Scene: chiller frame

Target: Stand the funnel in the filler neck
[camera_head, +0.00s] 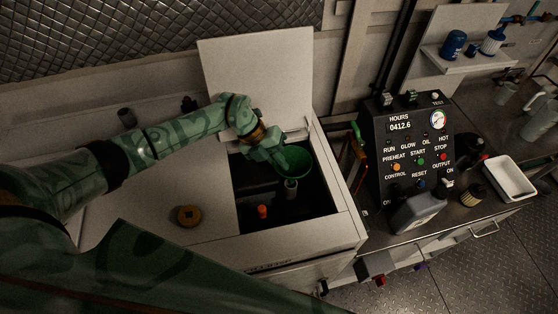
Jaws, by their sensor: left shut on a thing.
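The green funnel (297,160) is over the open bay of the chiller frame, wide mouth up. My left gripper (272,150) is shut on the left side of its rim. The filler neck (291,184), a short pale upright tube, shows just below the funnel. The funnel's lower end meets the neck's top in the picture, and I cannot tell whether the spout is inside it or only above it. My right gripper is not in view.
The raised lid (258,80) stands behind the bay. An orange-topped part (262,211) is in the bay. A control panel (415,150), a grey jug (418,212) and a white tray (511,180) are to the right.

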